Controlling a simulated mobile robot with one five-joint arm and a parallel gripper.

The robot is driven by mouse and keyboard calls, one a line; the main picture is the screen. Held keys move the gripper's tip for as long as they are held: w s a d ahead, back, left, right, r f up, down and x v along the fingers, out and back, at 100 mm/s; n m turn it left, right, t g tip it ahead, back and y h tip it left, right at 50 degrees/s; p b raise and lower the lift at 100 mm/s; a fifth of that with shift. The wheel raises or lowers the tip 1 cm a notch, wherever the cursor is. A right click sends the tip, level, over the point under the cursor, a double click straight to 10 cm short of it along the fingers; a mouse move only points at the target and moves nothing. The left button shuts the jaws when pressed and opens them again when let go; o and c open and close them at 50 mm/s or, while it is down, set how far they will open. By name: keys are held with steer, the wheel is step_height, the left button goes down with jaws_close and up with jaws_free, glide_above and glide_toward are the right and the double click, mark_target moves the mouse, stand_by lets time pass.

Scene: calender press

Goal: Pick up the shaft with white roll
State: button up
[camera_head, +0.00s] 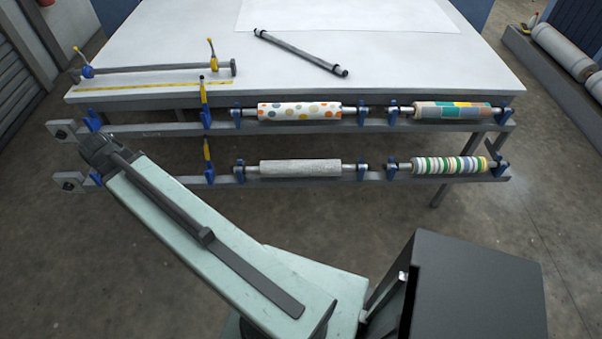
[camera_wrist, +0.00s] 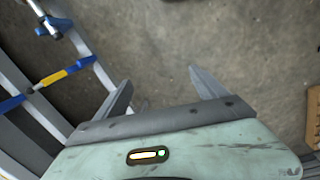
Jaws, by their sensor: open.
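The shaft with the white roll (camera_head: 300,168) lies level on the lower front rail, held near its ends in blue brackets. The roll looks pale and slightly mottled, with bare metal shaft showing on both sides. My gripper (camera_wrist: 160,78) shows in the wrist view with its two grey fingers spread and nothing between them but bare floor. In the head view my arm reaches to the far left, left of the white roll and apart from it; the fingers cannot be made out there.
A dotted roll (camera_head: 300,111) and a patchwork roll (camera_head: 452,110) sit on the upper rail, a striped roll (camera_head: 448,165) beside the white one. Blue brackets and a yellow-handled lever (camera_head: 207,151) stand left of it. A loose dark bar (camera_head: 300,52) lies on the white table (camera_head: 420,65).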

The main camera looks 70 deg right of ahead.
steer(key=s+d+f+b, duration=0.1)
steer(key=s+d+f, duration=0.1)
steer(key=d, duration=0.4)
steer(key=s+d+f+b, duration=0.1)
steer(key=s+d+f, duration=0.1)
steer(key=d, duration=0.3)
steer(key=n+g+b, duration=0.3)
steer(key=g+b, duration=0.1)
steer(key=b, duration=0.2)
glide_toward(298, 163)
steer(key=shift+h, duration=0.3)
steer(key=x, duration=0.3)
steer(key=a+x, duration=0.1)
steer(key=x, duration=0.1)
steer(key=b+x, duration=0.2)
steer(key=shift+f+b, duration=0.25)
steer(key=shift+b, duration=0.1)
steer(key=b+x, duration=0.1)
steer(key=x, duration=0.1)
steer(key=b+x, duration=0.1)
steer(key=b, duration=0.1)
steer(key=b+x, duration=0.2)
steer(key=shift+d+f, duration=0.3)
steer(key=shift+r, duration=0.2)
jaws_close()
